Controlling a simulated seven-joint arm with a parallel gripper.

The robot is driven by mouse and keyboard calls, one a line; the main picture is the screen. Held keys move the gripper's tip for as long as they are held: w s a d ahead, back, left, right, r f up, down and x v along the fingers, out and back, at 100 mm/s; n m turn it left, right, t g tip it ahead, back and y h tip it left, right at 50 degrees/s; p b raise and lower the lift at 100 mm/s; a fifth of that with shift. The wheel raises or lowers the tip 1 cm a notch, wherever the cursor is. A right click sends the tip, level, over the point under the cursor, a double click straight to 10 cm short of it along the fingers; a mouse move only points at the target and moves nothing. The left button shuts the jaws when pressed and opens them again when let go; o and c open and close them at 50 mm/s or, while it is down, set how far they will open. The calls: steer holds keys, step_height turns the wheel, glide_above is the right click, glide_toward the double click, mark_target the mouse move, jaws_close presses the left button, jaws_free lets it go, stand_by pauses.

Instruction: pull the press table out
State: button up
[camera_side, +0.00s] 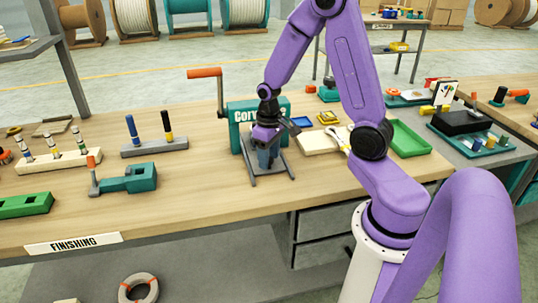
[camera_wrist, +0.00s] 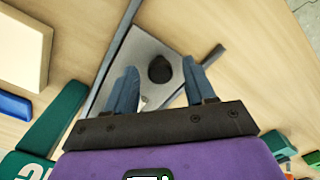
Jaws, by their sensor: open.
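The press (camera_side: 244,112) is a teal body with an orange-handled crank (camera_side: 205,73), standing on the wooden bench. Its press table shows in the wrist view as a light grey plate (camera_wrist: 143,46) between two dark rails, with a dark round knob (camera_wrist: 160,70) on it. I cannot tell the fingertips' exact height over the plate.
A grey rack with two upright tools (camera_side: 154,147) and a teal clamp-like tool (camera_side: 127,179) stand to the left. A pale block (camera_side: 317,142) and a green tray (camera_side: 407,139) lie to the right. The bench in front of the press is clear.

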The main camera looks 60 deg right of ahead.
jaws_close()
steer(key=shift+s+a, duration=3.95)
steer(key=shift+a, duration=0.15)
jaws_free()
step_height(320, 180, up, 17)
steer(key=shift+r, duration=0.2)
